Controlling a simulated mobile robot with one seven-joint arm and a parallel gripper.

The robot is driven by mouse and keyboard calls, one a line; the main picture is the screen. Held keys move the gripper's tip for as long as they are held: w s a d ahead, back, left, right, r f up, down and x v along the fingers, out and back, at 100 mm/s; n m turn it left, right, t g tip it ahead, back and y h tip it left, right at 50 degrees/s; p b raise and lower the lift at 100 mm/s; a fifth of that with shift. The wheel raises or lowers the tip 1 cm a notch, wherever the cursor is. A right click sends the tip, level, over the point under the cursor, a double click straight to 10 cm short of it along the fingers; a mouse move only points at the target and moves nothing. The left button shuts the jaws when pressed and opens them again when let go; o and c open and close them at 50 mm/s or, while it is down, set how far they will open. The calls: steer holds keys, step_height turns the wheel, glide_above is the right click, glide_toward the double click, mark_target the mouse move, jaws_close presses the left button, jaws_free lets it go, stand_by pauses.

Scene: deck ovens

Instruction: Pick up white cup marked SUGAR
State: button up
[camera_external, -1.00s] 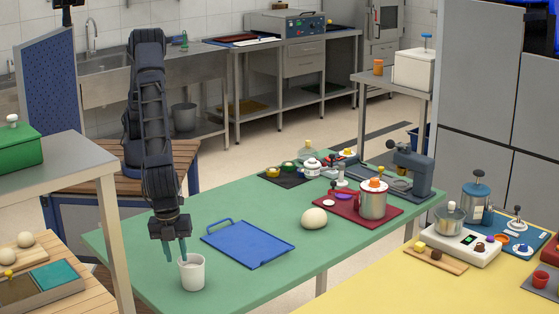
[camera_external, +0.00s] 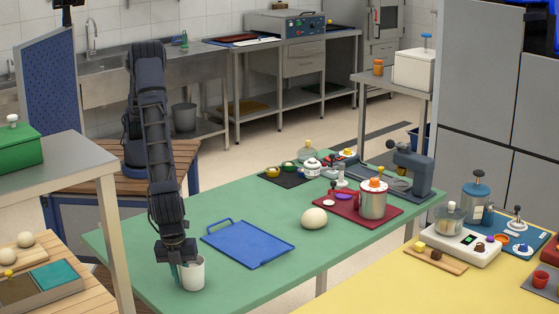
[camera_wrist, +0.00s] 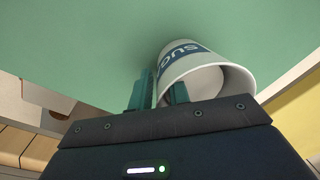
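The white cup (camera_external: 193,274) stands upright on the green table, near its front left edge. In the wrist view the cup (camera_wrist: 205,68) shows a blue band with white letters, of which "SUG" can be read. My gripper (camera_external: 183,272) is down at the cup's rim, at its left side. In the wrist view my gripper (camera_wrist: 160,95) has its two teal fingers apart. One finger is outside the cup on the left; the other appears just inside its mouth, with the wall between them. I see no clear contact with the wall.
A blue tray (camera_external: 248,244) lies right of the cup. A pale dough ball (camera_external: 314,218) and a dark red tray (camera_external: 336,207) with a metal pot (camera_external: 373,202) are further right. A grey shelf table (camera_external: 60,164) stands left. The green table (camera_external: 140,254) is bare around the cup.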

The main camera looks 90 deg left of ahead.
jaws_close()
